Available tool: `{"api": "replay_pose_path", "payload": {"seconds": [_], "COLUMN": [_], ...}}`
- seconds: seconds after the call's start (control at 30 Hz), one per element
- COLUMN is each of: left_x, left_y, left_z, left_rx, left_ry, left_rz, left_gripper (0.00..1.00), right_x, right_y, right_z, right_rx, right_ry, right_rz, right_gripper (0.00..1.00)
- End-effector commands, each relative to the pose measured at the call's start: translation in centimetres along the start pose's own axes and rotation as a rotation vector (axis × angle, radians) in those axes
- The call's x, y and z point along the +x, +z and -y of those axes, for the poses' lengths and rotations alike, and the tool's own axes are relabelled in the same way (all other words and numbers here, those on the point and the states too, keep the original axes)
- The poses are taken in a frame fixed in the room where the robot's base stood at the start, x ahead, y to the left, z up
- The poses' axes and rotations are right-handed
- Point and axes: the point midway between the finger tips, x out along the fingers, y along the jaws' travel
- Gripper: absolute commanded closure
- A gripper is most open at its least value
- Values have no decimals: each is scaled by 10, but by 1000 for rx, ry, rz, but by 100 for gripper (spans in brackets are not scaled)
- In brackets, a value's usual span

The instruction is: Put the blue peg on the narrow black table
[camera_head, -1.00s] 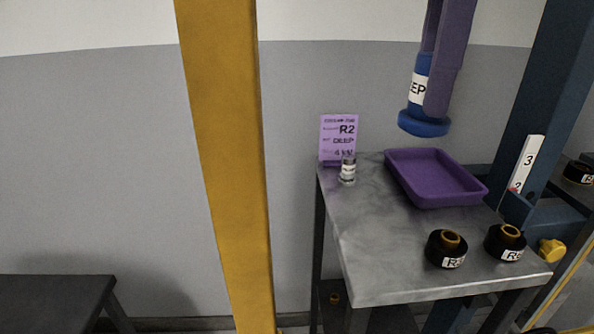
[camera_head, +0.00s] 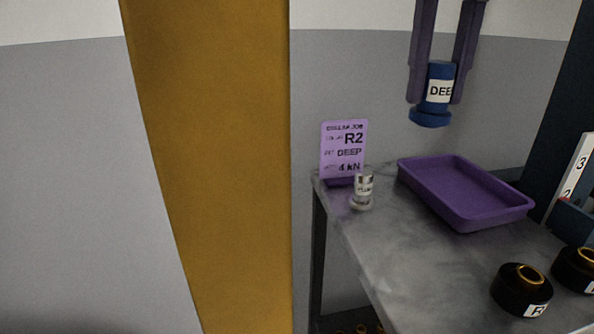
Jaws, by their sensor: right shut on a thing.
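The blue peg (camera_head: 432,117) has a wide round foot and a white label reading "DEE". My right gripper (camera_head: 437,98) comes down from the top, shut on the peg with one purple finger on each side. It holds the peg upright in the air, above the back of the grey-topped table and apart from the purple tray. The narrow black table is not in view now. My left gripper is not in view.
The grey table (camera_head: 410,255) bears a purple tray (camera_head: 470,222), a small silver peg (camera_head: 362,190), a purple "R2 DEEP 4 kN" card (camera_head: 343,143) and black collars (camera_head: 521,290). A thick yellow post (camera_head: 215,170) stands at left-centre.

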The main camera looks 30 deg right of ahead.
Motion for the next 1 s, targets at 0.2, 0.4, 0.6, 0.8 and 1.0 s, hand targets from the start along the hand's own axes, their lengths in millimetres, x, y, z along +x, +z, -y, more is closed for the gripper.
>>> {"api": "replay_pose_path", "payload": {"seconds": [0.2, 0.4, 0.6, 0.8, 1.0], "left_x": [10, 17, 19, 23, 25], "left_y": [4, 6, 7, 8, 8], "left_z": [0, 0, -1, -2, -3], "left_rx": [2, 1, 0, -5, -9], "left_ry": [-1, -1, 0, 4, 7], "left_rz": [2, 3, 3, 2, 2], "left_gripper": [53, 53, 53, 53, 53], "right_x": [62, 117, 145, 170, 190], "right_y": [-2, -2, -1, -2, -1], "right_z": [1, 1, 0, 0, 0], "right_rx": [-3, -3, -2, -2, -3], "right_ry": [-5, -3, -1, -2, 0], "right_rz": [-5, -5, -1, -3, -1], "right_gripper": [100, 100, 100, 100, 100]}}
